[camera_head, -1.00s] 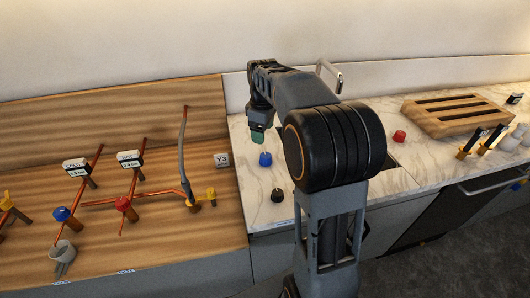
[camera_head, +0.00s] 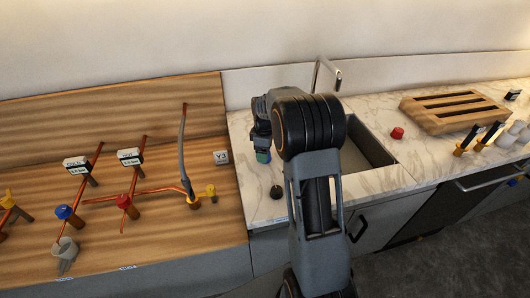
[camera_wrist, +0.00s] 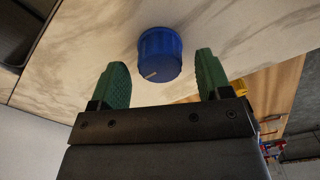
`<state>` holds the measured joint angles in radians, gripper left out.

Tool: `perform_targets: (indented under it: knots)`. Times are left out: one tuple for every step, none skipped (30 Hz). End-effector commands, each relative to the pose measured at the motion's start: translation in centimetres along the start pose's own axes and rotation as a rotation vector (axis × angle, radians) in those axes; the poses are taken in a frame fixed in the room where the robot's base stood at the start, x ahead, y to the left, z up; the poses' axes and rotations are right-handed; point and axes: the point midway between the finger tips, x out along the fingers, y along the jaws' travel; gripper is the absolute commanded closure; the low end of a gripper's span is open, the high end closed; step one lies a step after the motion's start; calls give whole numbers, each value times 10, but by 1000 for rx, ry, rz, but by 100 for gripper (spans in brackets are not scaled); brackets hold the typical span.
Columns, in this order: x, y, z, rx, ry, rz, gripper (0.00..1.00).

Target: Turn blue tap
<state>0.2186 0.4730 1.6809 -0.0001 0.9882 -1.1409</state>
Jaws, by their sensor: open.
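A blue tap knob (camera_wrist: 160,54) with a pale line on its face stands on the marble counter in the wrist view. It sits between the green fingertips of my open gripper (camera_head: 263,156), with a gap on each side and no visible contact. In the head view my gripper is low over the counter and hides this knob. Another blue tap (camera_head: 63,213) is on the copper pipes of the wooden board at the left, under a gauge marked COLD (camera_head: 77,165).
A black knob (camera_head: 276,192) stands just in front of my gripper. The sink (camera_head: 370,143) with its faucet (camera_head: 327,73) lies to the right, with a red knob (camera_head: 397,133) beyond. A red tap (camera_head: 124,201) and a yellow tap (camera_head: 211,191) are on the wooden board.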

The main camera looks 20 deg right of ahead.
Motion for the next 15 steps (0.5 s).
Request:
perform_targets:
  knots:
    - [4, 0, 0, 0, -1, -2, 29]
    - [6, 0, 0, 0, -1, -1, 29]
    - [9, 0, 0, 0, 0, 0, 29]
    - [10, 0, 0, 0, 0, 0, 29]
    - [11, 0, 0, 0, 0, 0, 29]
    - [12, 0, 0, 0, 0, 0, 29]
    - [13, 0, 0, 0, 0, 0, 29]
    - [14, 0, 0, 0, 0, 0, 29]
    - [14, 0, 0, 0, 0, 0, 29]
    - [14, 0, 0, 0, 0, 0, 29]
    - [14, 0, 0, 0, 0, 0, 29]
    - [14, 0, 0, 0, 0, 0, 29]
    - [14, 0, 0, 0, 0, 0, 29]
    - [14, 0, 0, 0, 0, 0, 29]
    - [14, 0, 0, 0, 0, 0, 29]
